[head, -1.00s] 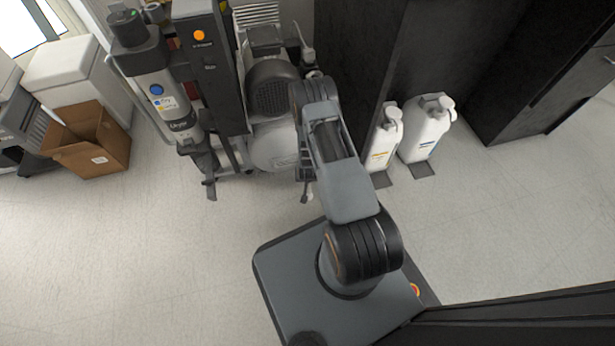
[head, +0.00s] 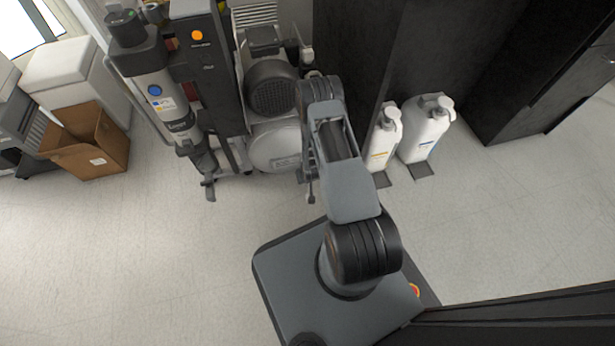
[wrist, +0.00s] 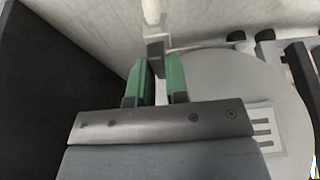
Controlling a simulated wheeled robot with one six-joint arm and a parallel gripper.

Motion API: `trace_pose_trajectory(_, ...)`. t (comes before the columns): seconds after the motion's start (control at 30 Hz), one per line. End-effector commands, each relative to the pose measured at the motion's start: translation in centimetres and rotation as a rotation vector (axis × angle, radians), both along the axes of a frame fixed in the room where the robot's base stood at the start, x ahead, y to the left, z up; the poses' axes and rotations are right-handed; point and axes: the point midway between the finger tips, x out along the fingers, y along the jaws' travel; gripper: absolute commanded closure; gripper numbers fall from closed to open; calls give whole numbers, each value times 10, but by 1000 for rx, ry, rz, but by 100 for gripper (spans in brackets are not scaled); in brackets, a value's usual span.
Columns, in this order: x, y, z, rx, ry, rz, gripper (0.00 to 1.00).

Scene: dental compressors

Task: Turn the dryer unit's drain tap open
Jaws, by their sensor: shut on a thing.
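The tall grey column with a blue round mark and a label that seems to read "Dry" (head: 155,92) stands at the left in the head view. A dark lever-like part (head: 209,184) shows at its foot. My gripper (wrist: 156,82) has green fingers on either side of a small dark block (wrist: 156,53) at the end of a pale pipe (wrist: 151,12). It is shut on this block, which looks like a tap handle; I cannot tell which unit it belongs to. In the head view my arm hides the fingers, at the right of the round grey tank (head: 275,148), away from the column.
The tank is close on the right in the wrist view (wrist: 235,75), and a dark cabinet side (wrist: 45,85) is on the left. Two white jugs (head: 426,130) stand right of my arm. A cardboard box (head: 88,140) sits far left. The floor in front is clear.

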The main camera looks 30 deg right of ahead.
Motion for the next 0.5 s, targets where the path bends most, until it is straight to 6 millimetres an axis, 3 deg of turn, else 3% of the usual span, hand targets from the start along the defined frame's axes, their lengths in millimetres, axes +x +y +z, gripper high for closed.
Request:
trace_pose_trajectory(0.3, 0, 0, 0, 0, 0, 1, 60)
trace_pose_trajectory(0.5, 0, 0, 1, 0, 0, 1, 60)
